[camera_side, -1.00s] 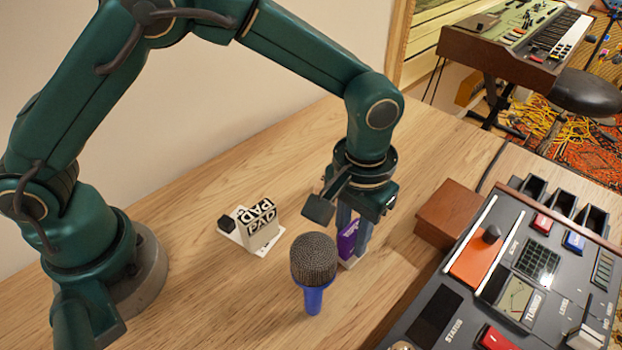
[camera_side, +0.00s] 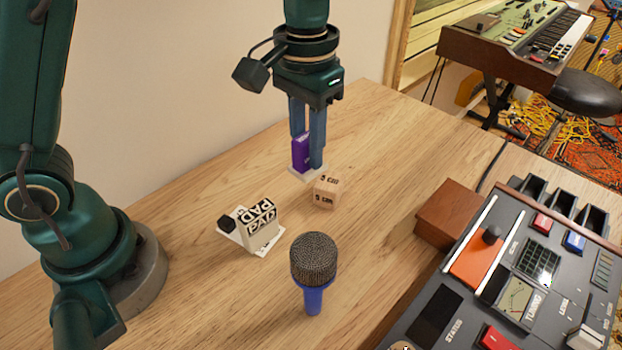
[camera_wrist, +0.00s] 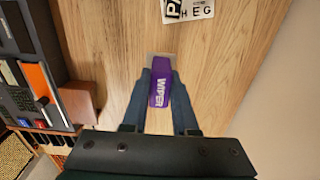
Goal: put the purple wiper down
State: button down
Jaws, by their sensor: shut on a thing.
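The purple wiper (camera_side: 299,153) is upright between the fingers of my gripper (camera_side: 308,160), with its pale base (camera_side: 305,175) at the bottom. My gripper is shut on it over the back part of the wooden table. I cannot tell whether the base touches the table or hangs just above it. In the wrist view the wiper (camera_wrist: 160,88) shows its "WIPER" lettering between the fingertips (camera_wrist: 160,75). The right finger hides part of the wiper in the side view.
A wooden "5 cm" cube (camera_side: 326,191) stands close in front of the wiper. A lettered pad block (camera_side: 262,222), a blue microphone (camera_side: 313,270), a brown wooden box (camera_side: 450,215) and a mixing console (camera_side: 500,270) stand nearer. The table behind and right of the wiper is clear.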

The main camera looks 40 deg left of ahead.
jog(key=shift+w+a+r, duration=0.1)
jog(key=shift+a+r, duration=0.3)
jog(key=shift+a, duration=0.35)
jog(key=shift+w+a+r+m, duration=0.1)
jog(key=shift+a+m, duration=0.05)
jog(key=shift+m, duration=0.35)
jog(key=w+a, duration=0.3)
jog(key=a, duration=0.9)
jog(key=shift+n, duration=0.5)
jog(key=f, duration=0.6)
jog(key=shift+s+a+f, duration=0.1)
jog(key=shift+s+a, duration=0.05)
jog(key=shift+s, duration=0.15)
jog(key=shift+f, duration=2.3)
jog(key=c, duration=0.7)
grip_release()
jog(key=shift+f, duration=0.15)
